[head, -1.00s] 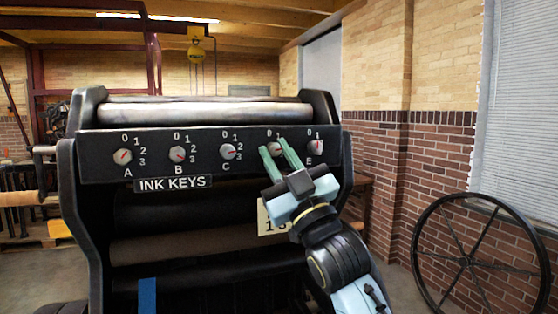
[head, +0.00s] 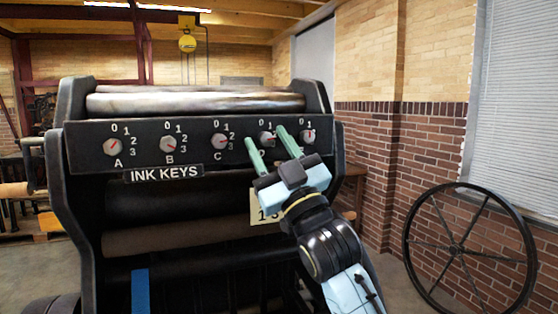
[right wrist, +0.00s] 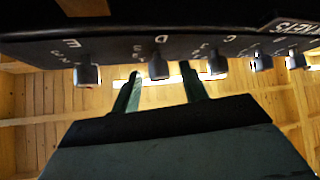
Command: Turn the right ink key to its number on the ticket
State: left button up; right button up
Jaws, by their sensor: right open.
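The black press carries a row of grey ink keys with red pointers: A (head: 112,147), B (head: 167,144), C (head: 219,141), D (head: 267,139) and E (head: 308,136). Each has numbers 0 to 3 around it, partly covered at D and E. My right gripper (head: 265,134) is open, its green fingertips on either side of key D and not closed on it. In the right wrist view key D (right wrist: 158,67) shows between the fingertips (right wrist: 160,72). The pale ticket (head: 258,207) hangs below, partly hidden by my right gripper; its full text cannot be read. My left gripper is out of view.
The INK KEYS label (head: 163,173) sits under the panel. A metal roller (head: 195,102) lies above it. A large black spoked wheel (head: 470,250) stands to the right by the brick wall. A blue strip (head: 140,290) is low on the press.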

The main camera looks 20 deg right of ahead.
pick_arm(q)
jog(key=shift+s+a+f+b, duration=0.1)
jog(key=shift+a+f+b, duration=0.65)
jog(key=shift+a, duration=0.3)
pick_arm(e)
jog(key=v, duration=1.3)
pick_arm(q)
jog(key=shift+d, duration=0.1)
